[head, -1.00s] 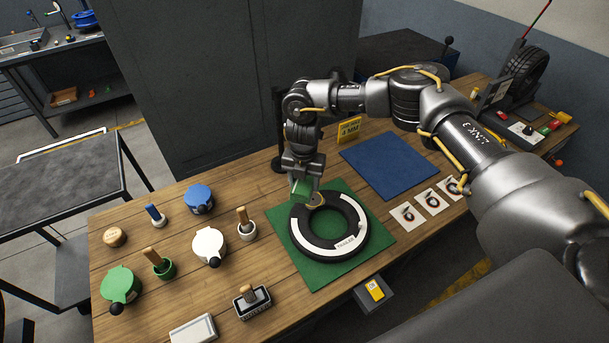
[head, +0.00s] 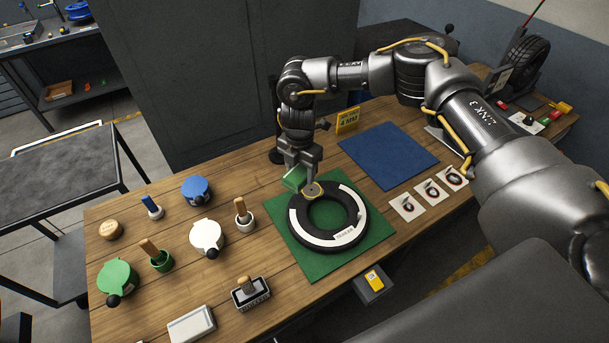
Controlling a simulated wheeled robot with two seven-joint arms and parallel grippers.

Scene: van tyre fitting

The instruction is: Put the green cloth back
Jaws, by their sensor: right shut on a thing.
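My right gripper (head: 302,178) is shut on a green cloth (head: 293,180), a small folded green piece. It holds the cloth at the upper left rim of the tyre (head: 359,237), close above the table; I cannot tell whether the cloth touches anything. A yellowish round piece (head: 314,189) shows just right of the cloth at the tyre's rim. The tyre lies flat, with a white labelled band, on a green mat (head: 312,268). My left gripper is not in view.
Left of the mat stand a white-lidded pot (head: 207,236), a blue-lidded pot (head: 196,189), a green-lidded pot (head: 118,278) and several brushes. A blue mat (head: 388,155) lies bare at the right, with picture cards (head: 407,207) in front. A yellow sign (head: 347,120) stands behind.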

